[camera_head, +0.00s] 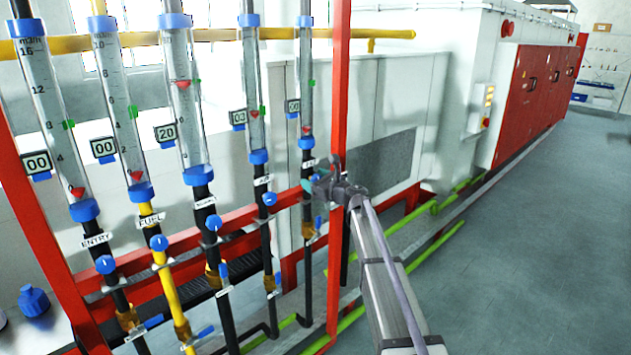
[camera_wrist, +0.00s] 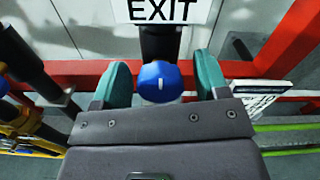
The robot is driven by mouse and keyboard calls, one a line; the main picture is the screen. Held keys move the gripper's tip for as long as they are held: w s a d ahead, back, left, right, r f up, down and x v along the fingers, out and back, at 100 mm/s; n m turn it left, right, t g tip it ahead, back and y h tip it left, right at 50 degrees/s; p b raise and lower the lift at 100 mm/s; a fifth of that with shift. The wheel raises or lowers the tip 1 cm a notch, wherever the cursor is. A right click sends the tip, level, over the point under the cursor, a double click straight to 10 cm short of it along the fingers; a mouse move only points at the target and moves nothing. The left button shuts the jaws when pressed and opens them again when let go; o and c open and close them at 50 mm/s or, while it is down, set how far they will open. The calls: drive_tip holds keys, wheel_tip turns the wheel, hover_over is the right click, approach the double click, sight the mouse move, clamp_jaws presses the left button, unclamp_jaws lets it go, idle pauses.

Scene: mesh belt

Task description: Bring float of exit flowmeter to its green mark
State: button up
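The exit flowmeter (camera_head: 306,65) is the rightmost clear tube in the head view. Its red float (camera_head: 307,130) sits low in the tube, well below the green mark (camera_head: 311,84). Its small display (camera_head: 293,107) appears to read 00. In the wrist view, the EXIT label (camera_wrist: 160,10) is above a blue knob (camera_wrist: 161,84) with an upright white line. My gripper (camera_head: 312,187) is at this valve and hides the knob in the head view. Its two green fingers stand either side of the knob, with a small gap on each side. The gripper is open.
Several similar flowmeters stand to the left, including entry (camera_head: 45,100) and fuel (camera_head: 118,105), with blue knobs below. A red upright post (camera_head: 340,100) is close to the right of the exit tube. A red rail (camera_wrist: 80,72) runs behind the knob. Open floor (camera_head: 540,240) lies right.

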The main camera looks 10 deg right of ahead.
drive_tip(key=c, duration=0.9)
drive_tip(key=shift+n, duration=0.4)
drive_tip(key=n, duration=0.4)
drive_tip(key=shift+n, duration=0.4)
drive_tip(key=n, duration=1.3)
drive_tip(key=shift+n, duration=0.3)
drive_tip(key=n, duration=0.3)
drive_tip(key=shift+n, duration=2.1)
